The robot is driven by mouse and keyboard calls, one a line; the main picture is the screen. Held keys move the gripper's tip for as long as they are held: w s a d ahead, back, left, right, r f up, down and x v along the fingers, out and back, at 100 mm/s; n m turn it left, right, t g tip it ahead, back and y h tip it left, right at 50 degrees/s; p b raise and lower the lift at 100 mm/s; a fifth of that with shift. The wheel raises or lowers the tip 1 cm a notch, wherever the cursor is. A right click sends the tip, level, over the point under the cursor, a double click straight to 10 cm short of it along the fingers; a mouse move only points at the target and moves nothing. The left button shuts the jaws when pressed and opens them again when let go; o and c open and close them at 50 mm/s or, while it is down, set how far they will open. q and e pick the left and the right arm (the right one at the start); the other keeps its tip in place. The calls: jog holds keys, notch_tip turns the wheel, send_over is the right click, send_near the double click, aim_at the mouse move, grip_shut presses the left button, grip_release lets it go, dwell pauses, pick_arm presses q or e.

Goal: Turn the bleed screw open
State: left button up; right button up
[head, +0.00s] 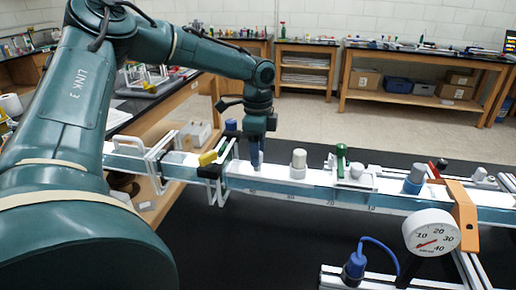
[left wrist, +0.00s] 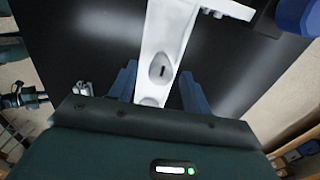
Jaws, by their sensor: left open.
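In the left wrist view, a grey rounded piece with a dark slot (left wrist: 161,71) sits on the white strip of the rail; it looks like the bleed screw, though I cannot be certain. My left gripper (left wrist: 158,78) is open, its two blue fingers apart on either side of the strip, with the slotted piece between them in the picture. I cannot tell whether they touch it. In the head view my left gripper (head: 257,163) points down over the rail (head: 270,182), left of a white-capped cylinder (head: 299,160). The slotted piece is not clear there. My right gripper is not in view.
A dial gauge (head: 432,232) is in front.

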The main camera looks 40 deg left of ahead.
pick_arm(q)
jog(key=shift+c, duration=0.2)
jog(key=c, duration=0.9)
jog(key=shift+c, duration=0.2)
jog(key=n+p, duration=0.1)
jog(key=n, duration=0.5)
jog(key=shift+w+n, duration=0.1)
jog(key=shift+n, duration=0.2)
jog(key=n, duration=0.3)
jog(key=shift+a+n, duration=0.1)
jog(key=shift+n, duration=1.8)
jog(key=shift+r+n, duration=0.1)
jog(key=shift+n, duration=0.2)
